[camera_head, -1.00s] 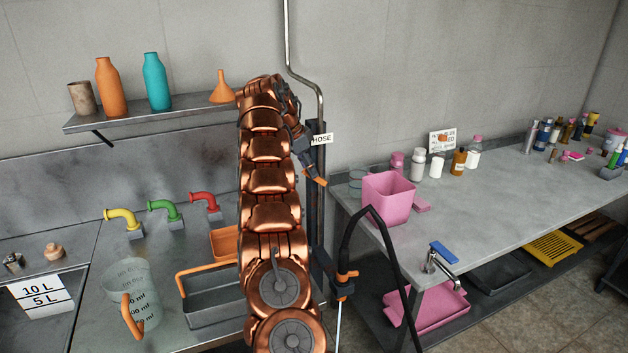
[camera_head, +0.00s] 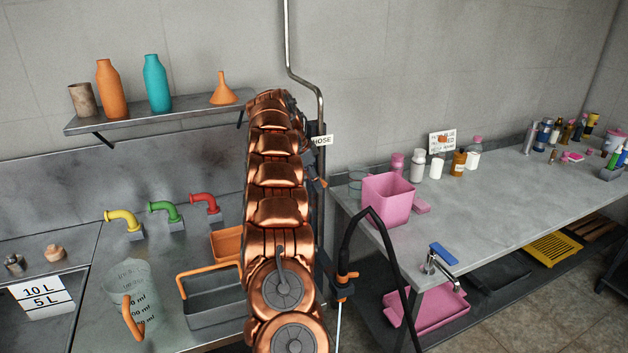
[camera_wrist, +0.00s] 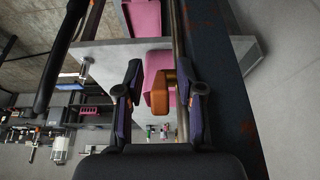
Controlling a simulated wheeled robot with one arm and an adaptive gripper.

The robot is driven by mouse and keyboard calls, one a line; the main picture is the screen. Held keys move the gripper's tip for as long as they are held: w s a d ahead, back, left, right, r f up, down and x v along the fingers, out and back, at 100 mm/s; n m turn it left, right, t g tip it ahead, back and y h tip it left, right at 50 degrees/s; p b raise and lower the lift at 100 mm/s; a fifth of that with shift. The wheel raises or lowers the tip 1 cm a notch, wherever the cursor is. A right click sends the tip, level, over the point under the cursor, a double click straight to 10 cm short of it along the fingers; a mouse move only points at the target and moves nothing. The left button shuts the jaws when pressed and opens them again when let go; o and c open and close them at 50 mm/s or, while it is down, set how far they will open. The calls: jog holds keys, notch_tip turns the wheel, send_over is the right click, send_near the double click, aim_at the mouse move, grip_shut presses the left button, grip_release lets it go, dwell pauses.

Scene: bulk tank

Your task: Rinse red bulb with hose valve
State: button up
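I cannot pick out a red bulb in either view. The HOSE sign (camera_head: 322,140) is on the post by the wall pipe, just right of my arm. In the wrist view, an orange handle (camera_wrist: 160,92), which looks like the hose valve's lever, lies between the two fingers of my gripper (camera_wrist: 159,72). The fingers are apart, with a gap visible beside the handle. In the head view, my arm mostly hides the gripper and the handle. A black hose (camera_head: 375,222) loops down at the right of the post.
A pink bin (camera_head: 388,200) stands on the right bench, with bottles behind it. A measuring jug (camera_head: 135,290), a grey basket (camera_head: 212,300) and yellow, green and red taps (camera_head: 206,201) are at the left. A shelf (camera_head: 160,112) holds bottles and a funnel.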

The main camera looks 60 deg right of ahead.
jog(key=shift+c, duration=0.3)
grip_shut()
